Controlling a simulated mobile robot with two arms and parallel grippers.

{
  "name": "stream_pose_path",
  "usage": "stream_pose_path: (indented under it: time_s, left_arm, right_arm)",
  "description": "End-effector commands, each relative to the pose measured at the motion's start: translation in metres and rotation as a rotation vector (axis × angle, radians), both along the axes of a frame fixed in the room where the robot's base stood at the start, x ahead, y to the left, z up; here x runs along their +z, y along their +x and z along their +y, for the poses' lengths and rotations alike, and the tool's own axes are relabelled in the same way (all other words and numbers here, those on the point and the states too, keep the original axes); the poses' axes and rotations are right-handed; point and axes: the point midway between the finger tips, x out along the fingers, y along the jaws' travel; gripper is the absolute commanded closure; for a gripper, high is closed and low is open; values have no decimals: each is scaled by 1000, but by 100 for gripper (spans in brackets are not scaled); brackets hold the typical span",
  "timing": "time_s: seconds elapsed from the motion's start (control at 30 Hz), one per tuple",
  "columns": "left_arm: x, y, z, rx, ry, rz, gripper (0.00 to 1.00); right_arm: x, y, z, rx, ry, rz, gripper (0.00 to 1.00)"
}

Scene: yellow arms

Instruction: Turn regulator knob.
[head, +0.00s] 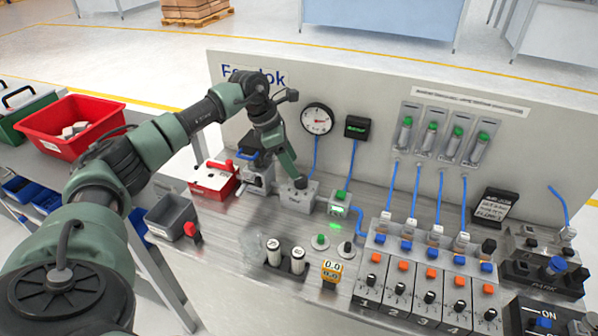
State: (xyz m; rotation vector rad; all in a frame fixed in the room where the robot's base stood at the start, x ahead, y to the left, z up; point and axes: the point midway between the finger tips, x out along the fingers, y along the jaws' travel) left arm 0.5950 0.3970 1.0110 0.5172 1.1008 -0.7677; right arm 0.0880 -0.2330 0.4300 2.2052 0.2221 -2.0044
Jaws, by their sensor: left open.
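The regulator is a small grey metal block (299,198) on the bench top, below the round dial gauge (317,120) and joined to it by a blue tube. A dark knob (301,183) shows on top of the block. My left arm reaches in from the left and bends down over the bench. My left gripper (294,177) points down at the knob, its jaws open. The tips are small and dark here, so I cannot tell whether they touch the knob or sit around it. My right gripper is not in view.
A red box (212,180) and a grey block with a blue handle (257,178) stand close left of the regulator. A small green-lit unit (338,207) stands close right. Numbered valve units (405,285) fill the right front. The upright panel (370,75) is behind.

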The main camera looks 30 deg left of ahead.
Motion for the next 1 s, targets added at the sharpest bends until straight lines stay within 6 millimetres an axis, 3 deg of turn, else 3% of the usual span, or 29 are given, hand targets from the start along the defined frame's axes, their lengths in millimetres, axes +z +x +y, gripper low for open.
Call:
stream_pose_path:
  time_s: [0.3, 0.67, 0.87, 0.9, 1.0]
  left_arm:
    - [-41, 11, -15, -1, -3, 0, 44]
    - [-50, 13, -17, 0, -2, -2, 44]
    - [-50, 13, -17, 0, -2, -2, 94]
    - [-50, 13, -17, 0, -2, -2, 100]
    - [-49, 13, -17, 1, -3, -2, 100]
  right_arm:
    - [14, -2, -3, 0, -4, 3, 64]
    - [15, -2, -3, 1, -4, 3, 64]
    - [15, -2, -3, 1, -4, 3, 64]
    - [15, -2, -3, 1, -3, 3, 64]
    - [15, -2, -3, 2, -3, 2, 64]
